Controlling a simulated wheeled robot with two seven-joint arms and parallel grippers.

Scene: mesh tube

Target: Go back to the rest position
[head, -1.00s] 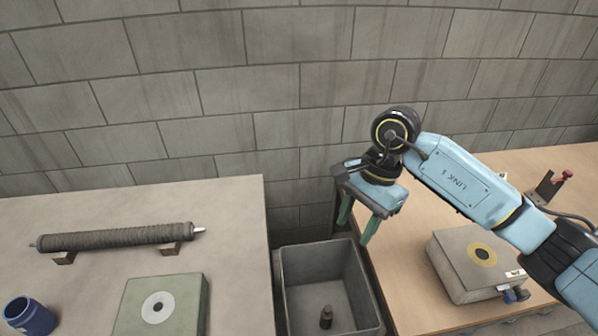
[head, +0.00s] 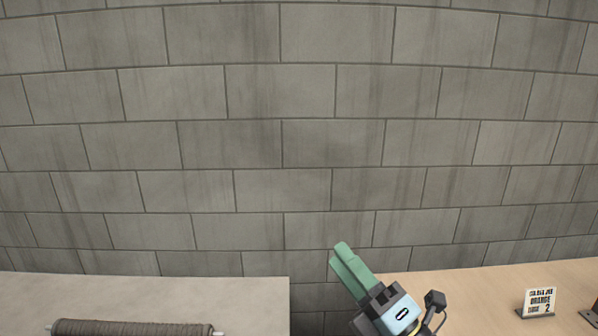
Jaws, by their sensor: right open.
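My right gripper (head: 338,254) shows low and right of centre in the head view. Its green fingers point up and to the left, and nothing is between them. It is open, though the fingers look close together from this angle. It is in front of the block wall, above the gap between the two tables. Most of my right arm is below the picture. My left gripper is not in view.
A grey table (head: 150,291) at the lower left bears a dark wrapped roll (head: 130,328), cut off by the bottom edge. The grey wall (head: 230,150) fills the background.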

